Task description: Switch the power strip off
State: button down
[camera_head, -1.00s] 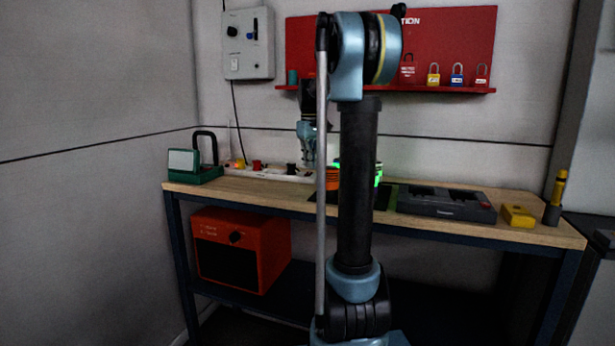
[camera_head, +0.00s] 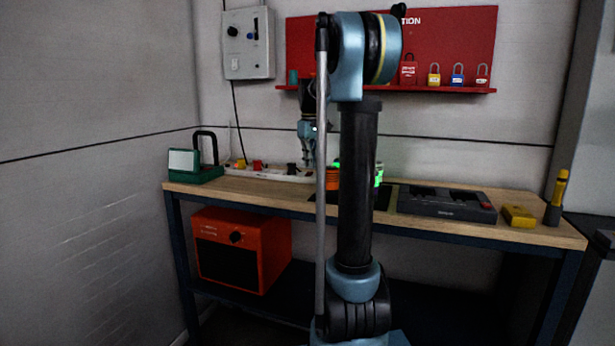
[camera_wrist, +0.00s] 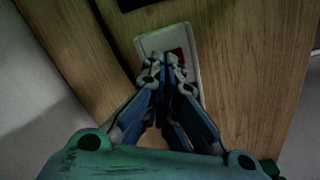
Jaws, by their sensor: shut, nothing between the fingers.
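The white power strip (camera_head: 270,174) lies along the back left of the wooden bench, with yellow, red and black plugs in it. Its right end is partly hidden behind my arm. In the wrist view the end of the strip (camera_wrist: 151,42) shows a red switch (camera_wrist: 179,53), partly covered by the fingers. My gripper (camera_wrist: 163,62) is shut and empty, pointing down over this end beside the switch. In the head view my gripper (camera_head: 309,163) is at the strip's right end. I cannot tell whether the fingertips touch it or which way the switch is tilted.
An orange item (camera_head: 332,178) with green lights stands close to the right of my gripper, partly hidden. A dark charger-like unit (camera_head: 440,204) and a yellow block (camera_head: 518,216) lie further right. A green-based lamp (camera_head: 196,174) stands at the left.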

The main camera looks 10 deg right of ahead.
jog(key=shift+f, duration=0.95)
dwell(1.0)
jog(key=shift+r, duration=3.5)
